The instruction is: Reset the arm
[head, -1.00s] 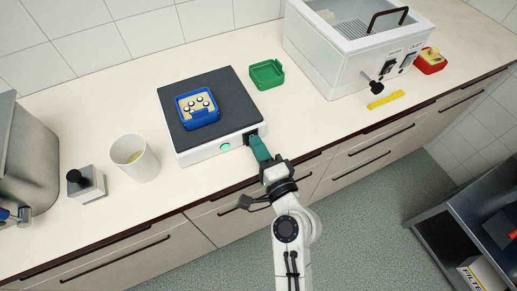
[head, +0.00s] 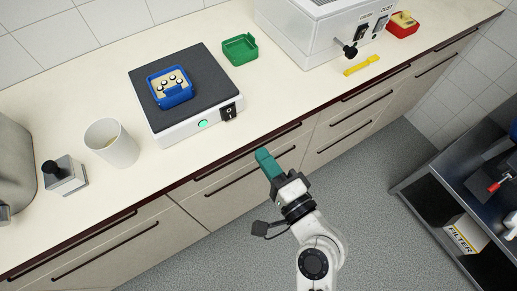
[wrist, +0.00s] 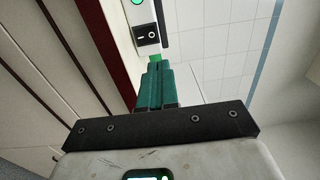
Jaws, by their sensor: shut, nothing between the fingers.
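My gripper (head: 263,155) has teal fingers that are shut with nothing between them. In the head view it is in front of the counter edge, apart from the white device (head: 185,130) with the dark top plate. In the wrist view the shut fingers (wrist: 155,72) point toward the device's front, where a black rocker switch (wrist: 146,37) shows. The switch also shows in the head view (head: 229,112), with a lit green button (head: 203,124) to its left. A blue tray (head: 170,98) holding several pale round-topped pieces sits on the device's plate.
A green tray (head: 240,59), a white cup (head: 122,154), a small block with a black knob (head: 72,183) and a yellow strip (head: 361,66) are on the counter. A large white box (head: 325,30) and red container (head: 403,30) stand at right. A shelf (head: 430,205) is at lower right.

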